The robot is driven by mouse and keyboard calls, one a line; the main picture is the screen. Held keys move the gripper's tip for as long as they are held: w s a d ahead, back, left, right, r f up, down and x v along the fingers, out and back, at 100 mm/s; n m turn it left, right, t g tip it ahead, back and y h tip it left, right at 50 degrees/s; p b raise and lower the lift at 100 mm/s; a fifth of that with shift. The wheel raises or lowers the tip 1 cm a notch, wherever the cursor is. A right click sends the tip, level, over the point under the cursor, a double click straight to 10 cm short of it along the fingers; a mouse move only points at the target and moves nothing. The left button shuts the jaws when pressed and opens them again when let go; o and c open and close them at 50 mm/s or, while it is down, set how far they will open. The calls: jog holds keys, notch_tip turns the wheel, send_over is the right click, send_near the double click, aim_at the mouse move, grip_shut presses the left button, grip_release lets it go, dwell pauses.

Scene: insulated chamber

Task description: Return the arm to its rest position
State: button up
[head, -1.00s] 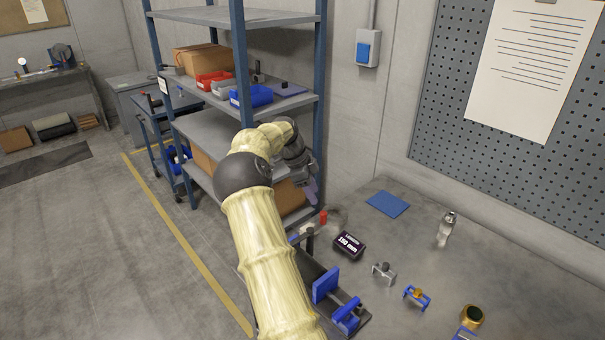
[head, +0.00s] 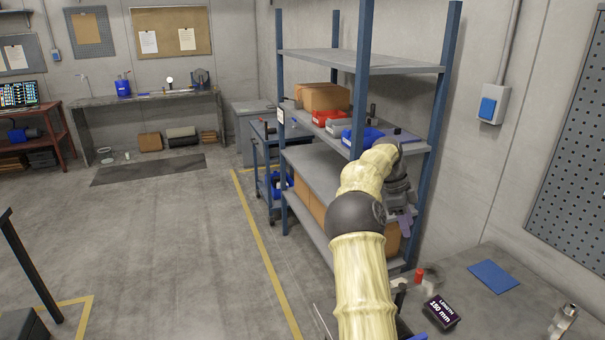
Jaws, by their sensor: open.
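My arm (head: 362,275), in pale yellow covers with dark joints, rises from the bottom of the head view, right of centre. It bends at a dark elbow and reaches toward the shelf rack. My gripper (head: 404,222) hangs at its far end, pointing down, in front of the rack's right side. The gripper is small and partly hidden by the wrist. It is open, and I see nothing held in it.
The blue-posted shelf rack (head: 365,68) stands close to the arm, holding bins and boxes. A grey table (head: 470,268) at lower right carries a blue mat (head: 493,276), a black length display (head: 440,312) and a red cylinder (head: 419,275). Open floor (head: 180,240) lies left.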

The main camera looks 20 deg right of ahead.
jog(key=s+a+f+n+t+y, duration=0.1)
jog(key=s+a+f+n+t, duration=0.1)
jog(key=s+a+n, duration=0.5)
jog(key=s+a+f+n+t+y, duration=0.1)
jog(key=s+a+f+n+t, duration=0.1)
jog(key=s+a+n, duration=0.4)
jog(key=s+a+f+n+t+y, duration=0.1)
jog(key=s+a+f+n, duration=0.3)
jog(key=a+n, duration=0.9)
jog(key=s+a, duration=0.3)
jog(key=a, duration=0.6)
jog(key=shift+s+n+t, duration=0.35)
jog(key=shift+n+t, duration=0.05)
